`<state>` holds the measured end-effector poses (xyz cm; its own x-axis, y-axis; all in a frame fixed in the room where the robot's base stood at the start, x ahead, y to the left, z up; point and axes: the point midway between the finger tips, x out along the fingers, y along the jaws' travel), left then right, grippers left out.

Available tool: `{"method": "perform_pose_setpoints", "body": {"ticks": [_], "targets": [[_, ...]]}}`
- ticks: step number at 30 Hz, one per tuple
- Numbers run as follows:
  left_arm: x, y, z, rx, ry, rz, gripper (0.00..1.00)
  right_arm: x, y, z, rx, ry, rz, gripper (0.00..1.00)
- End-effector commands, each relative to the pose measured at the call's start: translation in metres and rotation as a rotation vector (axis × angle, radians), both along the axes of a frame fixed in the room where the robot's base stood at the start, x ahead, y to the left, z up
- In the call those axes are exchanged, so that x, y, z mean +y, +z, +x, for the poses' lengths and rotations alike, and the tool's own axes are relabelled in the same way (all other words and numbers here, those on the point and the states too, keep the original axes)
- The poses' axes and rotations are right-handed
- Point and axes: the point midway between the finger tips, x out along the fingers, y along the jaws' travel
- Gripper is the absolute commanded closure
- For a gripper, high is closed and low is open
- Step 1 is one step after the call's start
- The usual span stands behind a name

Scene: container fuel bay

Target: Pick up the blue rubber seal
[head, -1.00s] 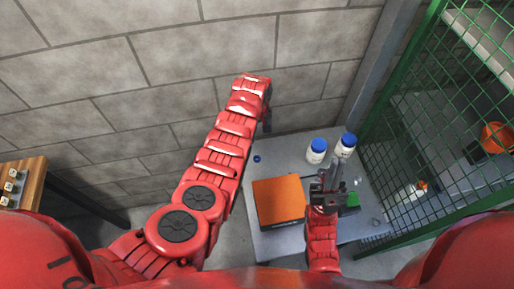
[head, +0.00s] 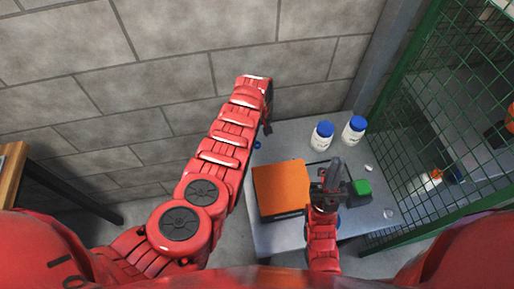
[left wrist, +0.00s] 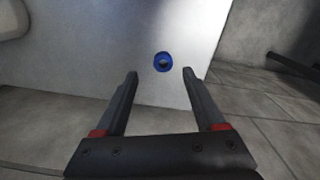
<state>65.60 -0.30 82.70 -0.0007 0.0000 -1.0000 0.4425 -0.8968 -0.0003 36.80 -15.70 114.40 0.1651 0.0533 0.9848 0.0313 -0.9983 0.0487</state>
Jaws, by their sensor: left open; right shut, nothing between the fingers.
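The blue rubber seal (head: 257,145) is a small blue ring lying on the grey table near its left edge, partly hidden by my left arm in the head view. In the left wrist view the seal (left wrist: 163,56) lies flat, with a dark centre, ahead of and between my fingertips as pictured. My left gripper (left wrist: 160,73) is open and empty, apart from the seal; it also shows in the head view (head: 268,126), close to the seal. My right gripper (head: 335,165) is shut and empty over the table, right of the orange box.
The grey table (head: 285,236) carries an orange box (head: 281,190), two white bottles (head: 321,141) (head: 353,132) with blue caps, and a dark item with a green top (head: 362,187). A block wall stands behind, a green mesh fence (head: 430,150) at right.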

Motion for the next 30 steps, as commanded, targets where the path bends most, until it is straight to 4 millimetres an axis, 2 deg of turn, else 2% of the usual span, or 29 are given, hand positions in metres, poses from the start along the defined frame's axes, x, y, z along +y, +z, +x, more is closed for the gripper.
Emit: {"method": "perform_pose_setpoints", "body": {"ticks": [3, 7, 16, 27, 28, 30], "targets": [[0.003, -0.024, -0.003, 0.003, 0.000, 0.001, 0.29, 0.000, -0.016, 0.000, 0.000, 0.000, 0.000, 1.00], [0.004, -0.044, -0.003, 0.001, -0.001, 0.000, 0.29, 0.000, -0.035, 0.000, 0.000, 0.000, 0.000, 1.00], [0.004, -0.044, -0.003, 0.000, 0.000, 0.000, 0.29, 0.000, -0.036, 0.000, 0.000, 0.000, 0.000, 1.00], [0.004, -0.044, -0.003, 0.000, 0.000, 0.000, 0.95, 0.000, -0.036, 0.000, 0.000, 0.000, 0.000, 1.00], [0.004, -0.044, -0.003, 0.000, 0.000, 0.000, 1.00, 0.000, -0.036, 0.000, 0.000, 0.000, 0.000, 1.00], [0.004, -0.044, -0.003, 0.000, 0.000, 0.000, 1.00, 0.000, -0.036, 0.000, 0.000, 0.000, 0.000, 1.00]]}}
